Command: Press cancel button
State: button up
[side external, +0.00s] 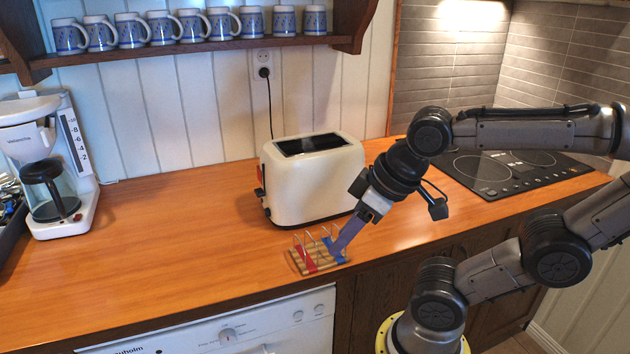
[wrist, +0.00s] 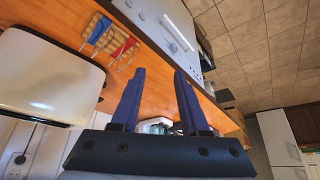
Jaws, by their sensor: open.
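The cream toaster (side external: 318,185) stands on the wooden counter, with two dark slots on top. Small dark and red controls (side external: 261,192) show on its left end; I cannot make out a cancel button among them. In the wrist view my gripper (wrist: 160,72) is open, with nothing between the fingers.
A small wooden rack (side external: 318,262) with wire loops and red and blue parts lies near the counter's front edge; it also shows in the wrist view (wrist: 110,42). A coffee maker (side external: 50,165) stands far left, a hob (side external: 510,170) right. The counter (side external: 180,225) left of the toaster is clear.

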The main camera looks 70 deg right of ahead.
grip_shut()
dwell(1.5)
